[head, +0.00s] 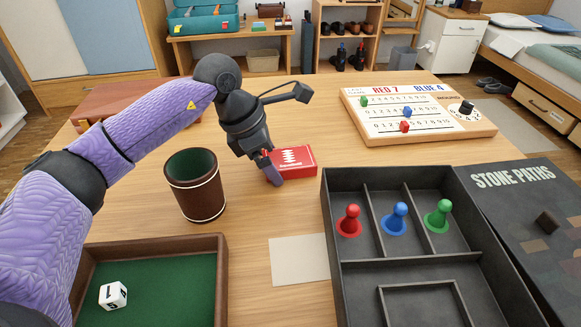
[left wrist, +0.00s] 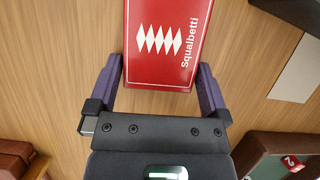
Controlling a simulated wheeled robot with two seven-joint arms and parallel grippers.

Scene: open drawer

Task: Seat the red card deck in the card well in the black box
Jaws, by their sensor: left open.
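The red card deck (head: 294,161) lies flat on the wooden table, behind the black box. My left gripper (head: 274,172) is low over the deck's left end. In the left wrist view the deck (left wrist: 163,45) lies between the two purple fingers of the open gripper (left wrist: 160,85), with a gap on at least the left side. The black box (head: 333,239) stands at the right front. Its card well (head: 425,305) is a raised rectangular frame in the front compartment, partly cut off by the picture's lower edge, and the part in view is empty. My right gripper is not in view.
Red, blue and green pawns (head: 396,219) stand in the box's back compartments. A dice cup (head: 195,185) stands left of my gripper, and a green-lined tray (head: 165,290) holds a die. A scoreboard (head: 415,112) lies behind the box. A pale card (head: 299,260) lies left of the box.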

